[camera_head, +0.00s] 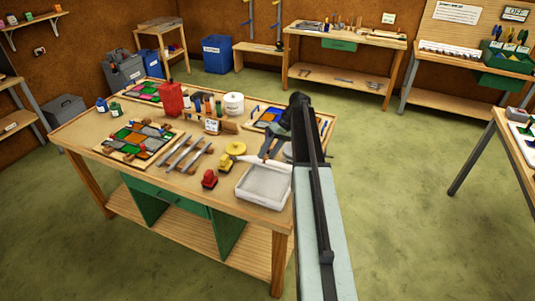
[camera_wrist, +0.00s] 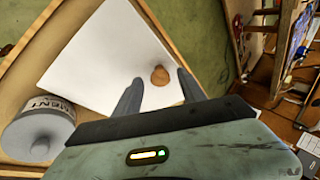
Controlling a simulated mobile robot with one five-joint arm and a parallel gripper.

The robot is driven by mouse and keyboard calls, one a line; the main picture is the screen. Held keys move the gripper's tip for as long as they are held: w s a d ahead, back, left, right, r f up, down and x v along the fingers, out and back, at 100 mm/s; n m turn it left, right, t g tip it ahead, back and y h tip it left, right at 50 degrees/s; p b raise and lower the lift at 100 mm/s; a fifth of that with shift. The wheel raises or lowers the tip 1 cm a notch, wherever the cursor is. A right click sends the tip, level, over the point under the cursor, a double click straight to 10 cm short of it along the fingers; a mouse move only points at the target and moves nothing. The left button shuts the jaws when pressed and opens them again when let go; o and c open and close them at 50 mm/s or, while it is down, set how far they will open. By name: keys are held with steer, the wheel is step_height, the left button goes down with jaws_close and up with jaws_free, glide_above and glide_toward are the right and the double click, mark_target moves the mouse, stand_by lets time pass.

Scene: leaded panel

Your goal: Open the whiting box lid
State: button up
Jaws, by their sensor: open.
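The whiting box (camera_head: 263,187) is a pale open-topped tray at the front right corner of the workbench, with whitish contents showing. Its white lid (camera_head: 262,160) appears raised along the far edge, seen nearly edge-on. In the wrist view the lid (camera_wrist: 100,50) is a broad white panel with a round brown knob (camera_wrist: 160,76). My gripper (camera_head: 267,153) is at the lid's far side. Its open fingers (camera_wrist: 160,80) stand on either side of the knob, with gaps visible. I cannot tell whether they touch the lid. My arm hides the bench right of the box.
A cement tin (camera_wrist: 40,128) stands close to the lid. A yellow round item (camera_head: 236,148) and a red item (camera_head: 209,179) sit left of the box. Lead strips (camera_head: 185,152), glass panels (camera_head: 138,140) and a white tub (camera_head: 234,104) crowd the workbench (camera_head: 90,128). The floor to the right is clear.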

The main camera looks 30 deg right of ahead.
steer(key=p+v, duration=0.6)
steer(key=v, duration=0.1)
steer(key=shift+d+r, duration=0.25)
steer(key=shift+r, duration=0.1)
steer(key=shift+s+a+f, duration=0.1)
steer(key=shift+a, duration=0.1)
steer(key=c, duration=0.4)
steer(key=shift+h, duration=0.5)
steer(key=a, duration=0.2)
steer(key=s+a+f, duration=0.1)
steer(key=a, duration=0.4)
steer(key=shift+s+a+f, duration=0.15)
steer(key=shift+a+f, duration=0.05)
steer(key=shift+f, duration=0.15)
jaws_close()
steer(key=s+a+f+h+b, duration=0.2)
steer(key=s+a+f+b, duration=0.1)
steer(key=a, duration=0.5)
steer(key=s+a+f+m+h+b, duration=0.1)
steer(key=s+a+f+h+b, duration=0.1)
steer(key=s+a+f+b, duration=0.2)
steer(key=s+a+f+h+b, duration=0.1)
steer(key=s+a+f+b, duration=0.3)
steer(key=a, duration=0.9)
step_height(320, 180, down, 3)
steer(key=shift+s+r+h, duration=0.25)
steer(key=shift+s+h, duration=0.15)
steer(key=shift+s, duration=0.8)
